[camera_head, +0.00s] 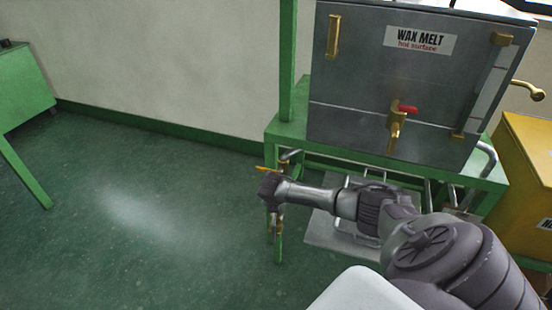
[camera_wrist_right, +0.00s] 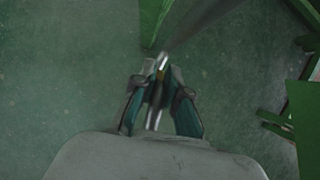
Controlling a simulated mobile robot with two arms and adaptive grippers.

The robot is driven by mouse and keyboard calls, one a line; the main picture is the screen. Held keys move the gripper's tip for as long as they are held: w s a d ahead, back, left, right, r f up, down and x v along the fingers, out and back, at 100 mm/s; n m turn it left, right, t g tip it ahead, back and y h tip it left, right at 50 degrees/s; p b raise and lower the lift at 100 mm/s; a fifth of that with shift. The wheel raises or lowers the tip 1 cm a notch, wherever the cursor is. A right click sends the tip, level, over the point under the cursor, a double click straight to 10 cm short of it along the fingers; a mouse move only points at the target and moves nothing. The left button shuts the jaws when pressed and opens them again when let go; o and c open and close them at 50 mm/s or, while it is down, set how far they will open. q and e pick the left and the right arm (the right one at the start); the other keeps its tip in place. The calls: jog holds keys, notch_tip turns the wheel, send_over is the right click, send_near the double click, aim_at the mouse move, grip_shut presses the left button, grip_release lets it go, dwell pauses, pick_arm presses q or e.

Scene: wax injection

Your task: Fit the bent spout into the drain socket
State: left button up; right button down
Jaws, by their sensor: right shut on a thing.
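My right gripper (camera_head: 268,190) is beyond the left end of the green stand, at the end of my arm coming from the lower right. In the right wrist view, the gripper (camera_wrist_right: 160,78) is shut on a slim silver and brass piece, which looks like the bent spout (camera_wrist_right: 161,63). In the head view a short brass-coloured end (camera_head: 266,169) shows just above the gripper; its bend is not clear. A brass tap with a red handle (camera_head: 397,125) is on the tank front. I cannot make out the drain socket. My left gripper is not in view.
The grey WAX MELT tank (camera_head: 360,70) stands on a green stand (camera_head: 286,130) with metal rails. A yellow cabinet (camera_head: 525,150) is at the right and a green table (camera_head: 22,85) at the far left. The green floor between is clear.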

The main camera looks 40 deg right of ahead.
pick_arm(q)
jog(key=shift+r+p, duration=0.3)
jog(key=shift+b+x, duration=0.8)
jog(key=shift+b, duration=0.05)
pick_arm(e)
jog(key=shift+f, duration=1.15)
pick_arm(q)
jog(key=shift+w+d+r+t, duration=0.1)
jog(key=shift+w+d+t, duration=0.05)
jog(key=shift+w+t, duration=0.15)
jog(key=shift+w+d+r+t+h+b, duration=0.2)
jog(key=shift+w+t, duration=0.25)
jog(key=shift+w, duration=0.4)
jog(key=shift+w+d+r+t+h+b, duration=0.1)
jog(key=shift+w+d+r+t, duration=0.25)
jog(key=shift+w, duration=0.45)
pick_arm(e)
jog(key=shift+f, duration=0.5)
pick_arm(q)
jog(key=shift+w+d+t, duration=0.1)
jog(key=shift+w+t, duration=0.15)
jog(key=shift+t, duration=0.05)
pick_arm(e)
jog(key=shift+f, duration=0.1)
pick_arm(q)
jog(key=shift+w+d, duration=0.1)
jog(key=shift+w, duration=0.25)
pick_arm(e)
jog(key=shift+f, duration=0.15)
